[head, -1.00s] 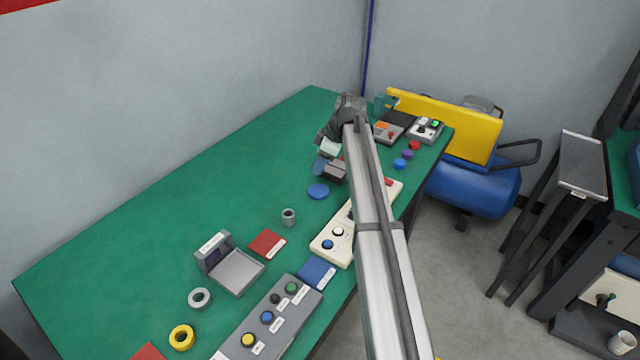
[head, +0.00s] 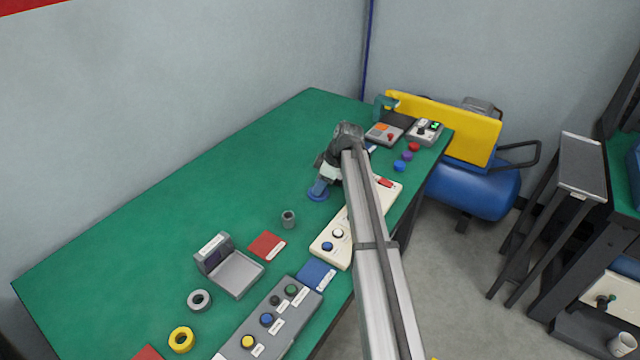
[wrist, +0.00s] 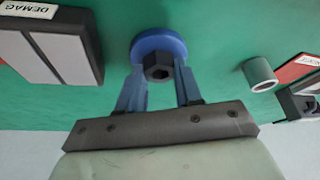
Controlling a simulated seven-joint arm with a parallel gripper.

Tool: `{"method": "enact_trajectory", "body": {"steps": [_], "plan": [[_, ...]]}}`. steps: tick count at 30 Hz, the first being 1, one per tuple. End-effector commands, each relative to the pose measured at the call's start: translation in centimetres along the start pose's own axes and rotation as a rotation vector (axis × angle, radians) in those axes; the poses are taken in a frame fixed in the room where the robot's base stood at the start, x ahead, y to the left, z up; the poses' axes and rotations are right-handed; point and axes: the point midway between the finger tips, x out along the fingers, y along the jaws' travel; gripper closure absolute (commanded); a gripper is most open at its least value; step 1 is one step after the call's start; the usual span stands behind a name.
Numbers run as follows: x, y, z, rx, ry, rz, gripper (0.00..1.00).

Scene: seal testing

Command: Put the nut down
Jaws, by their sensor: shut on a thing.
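A dark hexagonal nut (wrist: 158,68) sits between the blue fingers of my gripper (wrist: 159,76) in the wrist view. My gripper is shut on it. A round blue disc (wrist: 160,43) lies on the green table directly behind the nut in that view. I cannot tell whether the nut touches the disc. In the head view my gripper (head: 320,187) is low over the blue disc (head: 316,196) and partly covers it. The nut cannot be made out in the head view.
A grey cylinder (head: 288,219) stands near the disc. A cream button box (head: 330,248) lies along the right table edge. A red pad (head: 267,244) and grey tray device (head: 236,272) are nearer. The green table (head: 210,180) is clear to the left.

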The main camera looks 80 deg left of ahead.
Motion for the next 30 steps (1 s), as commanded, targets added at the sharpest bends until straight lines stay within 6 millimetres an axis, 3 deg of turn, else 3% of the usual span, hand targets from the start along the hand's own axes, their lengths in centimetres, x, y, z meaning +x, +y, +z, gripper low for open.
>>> {"method": "enact_trajectory", "body": {"steps": [2,3,10,20,23,30], "plan": [[0.2,0.0,0.1,0.0,0.0,0.0,1.0],[0.2,0.0,0.1,0.0,0.0,0.0,0.62],[0.2,0.0,0.1,0.0,0.0,0.0,0.4],[-0.2,0.0,-0.1,0.0,0.0,0.0,0.4],[-1.2,0.0,-0.1,0.0,0.0,0.0,0.4],[-5.5,0.0,0.0,0.001,0.001,0.002,0.4]]}}
